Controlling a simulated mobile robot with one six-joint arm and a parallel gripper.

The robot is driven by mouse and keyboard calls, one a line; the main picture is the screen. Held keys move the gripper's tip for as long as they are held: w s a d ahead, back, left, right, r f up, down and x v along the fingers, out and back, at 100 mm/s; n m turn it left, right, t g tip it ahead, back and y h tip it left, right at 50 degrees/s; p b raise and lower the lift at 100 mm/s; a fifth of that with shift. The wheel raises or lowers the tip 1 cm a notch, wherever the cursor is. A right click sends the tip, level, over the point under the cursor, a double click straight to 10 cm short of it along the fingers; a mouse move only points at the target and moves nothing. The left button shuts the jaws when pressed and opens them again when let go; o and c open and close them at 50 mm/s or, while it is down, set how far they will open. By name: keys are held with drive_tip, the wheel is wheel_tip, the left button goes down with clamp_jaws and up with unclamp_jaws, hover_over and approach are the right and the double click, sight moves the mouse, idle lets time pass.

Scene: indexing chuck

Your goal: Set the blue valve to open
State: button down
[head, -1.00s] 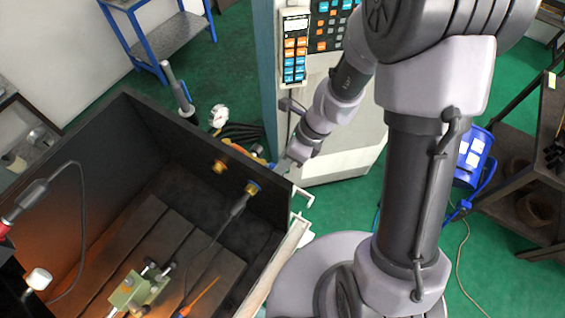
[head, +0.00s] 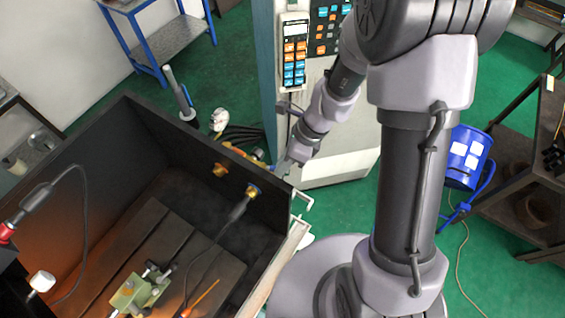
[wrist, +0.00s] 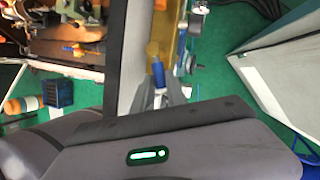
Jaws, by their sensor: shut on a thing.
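The blue valve shows in the wrist view as a blue handle (wrist: 157,66) below a yellow brass-like body (wrist: 153,47), beside the long grey tank wall. My gripper (wrist: 160,92) is shut on the blue handle at its near end; the fingers hide part of it. In the head view my gripper (head: 284,163) is just beyond the tank's right-hand wall. That wall and my wrist hide most of the valve there, so its exact angle is hard to read.
The dark open tank (head: 130,105) fills the left and holds a green clamp (head: 138,294). A grey cabinet with a keypad (head: 294,55) stands close behind my wrist. A blue bucket (head: 465,158) and dark shelving (head: 520,165) are at right. Green floor lies between.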

drive_tip(key=w+a+n+g+h+p, duration=0.2)
drive_tip(key=w+n+g+h, duration=0.1)
drive_tip(key=n, duration=1)
drive_tip(key=shift+w+a+n+g+h, duration=0.2)
drive_tip(key=shift+w+n+g+h, duration=0.25)
drive_tip(key=shift+w, duration=0.9)
drive_tip(key=c, duration=1.6)
unclamp_jaws()
drive_tip(key=v, duration=1.7)
drive_tip(key=shift+w+a+r+p, duration=0.1)
drive_tip(key=shift+w+r+p, duration=0.1)
drive_tip(key=shift+p, duration=0.1)
